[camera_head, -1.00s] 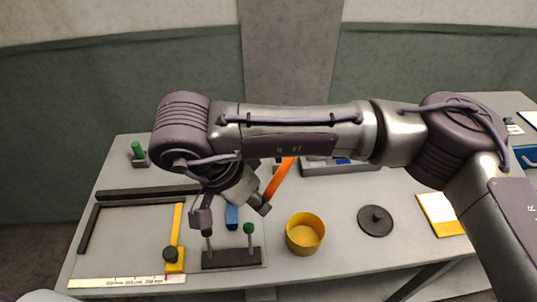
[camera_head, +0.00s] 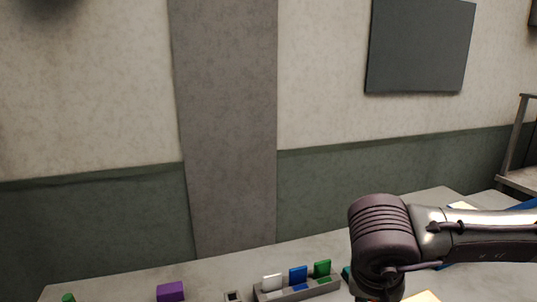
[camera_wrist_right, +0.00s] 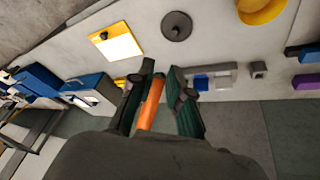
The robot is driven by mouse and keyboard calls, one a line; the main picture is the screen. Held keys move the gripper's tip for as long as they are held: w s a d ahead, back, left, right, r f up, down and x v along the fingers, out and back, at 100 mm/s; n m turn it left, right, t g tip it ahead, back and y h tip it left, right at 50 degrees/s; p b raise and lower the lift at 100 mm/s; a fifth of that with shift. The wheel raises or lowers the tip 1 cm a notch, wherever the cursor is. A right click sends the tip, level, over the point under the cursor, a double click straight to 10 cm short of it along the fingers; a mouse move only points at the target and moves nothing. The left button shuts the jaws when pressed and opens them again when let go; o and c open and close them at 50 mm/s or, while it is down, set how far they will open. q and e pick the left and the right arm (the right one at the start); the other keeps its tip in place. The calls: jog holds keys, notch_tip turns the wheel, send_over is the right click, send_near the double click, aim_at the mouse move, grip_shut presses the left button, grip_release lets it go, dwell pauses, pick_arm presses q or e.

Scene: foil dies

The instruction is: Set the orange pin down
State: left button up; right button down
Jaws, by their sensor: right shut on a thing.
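My right gripper (camera_wrist_right: 160,92) shows in the right wrist view, with its two dark fingers shut on the orange pin (camera_wrist_right: 151,104). The pin lies lengthwise between the fingers, against the left one in the picture. It is held above the floor side of the table edge or over the table; the exact height cannot be told. In the head view only part of my right arm shows at the lower right; the gripper and pin are out of that frame. My left gripper is in neither current view.
A grey rack (camera_head: 300,289) with white, blue and green plates stands on the table, near a purple block (camera_head: 170,291). The wrist view shows a dark knobbed disc (camera_wrist_right: 176,26), a yellow cup (camera_wrist_right: 262,9), a yellow-edged white pad (camera_wrist_right: 122,46) and blue boxes (camera_wrist_right: 38,82).

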notch_tip(320, 180, down, 8)
jog(key=s+d+n+y, duration=0.1)
jog(key=s+n, duration=0.1)
jog(key=n, duration=0.1)
jog(key=shift+s+d+n+t, duration=0.25)
jog(key=shift+d+n+t, duration=0.05)
jog(key=shift+d+n, duration=0.1)
jog(key=shift+a, duration=0.15)
jog(key=shift+w+r, duration=0.1)
jog(key=shift+r, duration=0.05)
